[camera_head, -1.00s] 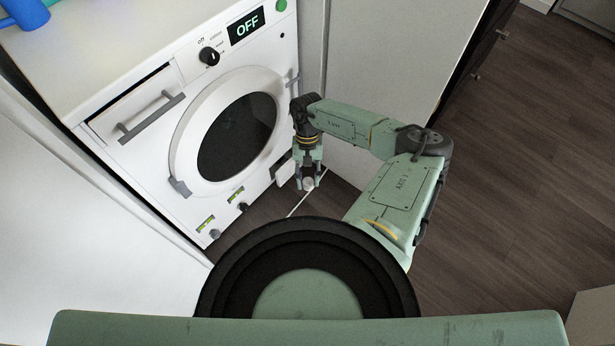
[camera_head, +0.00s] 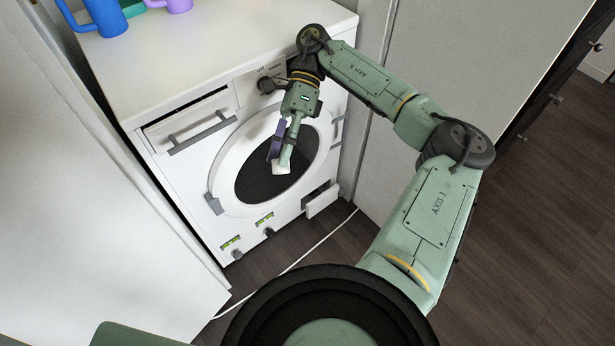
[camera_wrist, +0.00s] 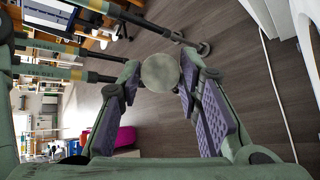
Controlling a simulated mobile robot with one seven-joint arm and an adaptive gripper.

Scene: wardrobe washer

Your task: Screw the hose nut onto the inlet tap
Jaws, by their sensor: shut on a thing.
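My gripper (camera_head: 284,160) points down in front of the washer's round door in the head view. It is shut on a small pale round piece (camera_head: 282,169). In the wrist view the pale round piece (camera_wrist: 160,72) sits between the fingertips of my gripper (camera_wrist: 158,85), its flat round face towards the camera. I cannot tell whether it is the hose nut. A thin white hose or cord (camera_head: 300,260) runs along the floor before the washer; it also shows in the wrist view (camera_wrist: 276,85). I cannot make out the inlet tap in either view.
The white washer (camera_head: 185,85) has a drawer (camera_head: 190,120) and a small open flap (camera_head: 322,200) at its lower right. Blue and purple mugs (camera_head: 105,18) stand on top. White panels flank the washer. Open wood floor (camera_head: 540,200) lies to the right.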

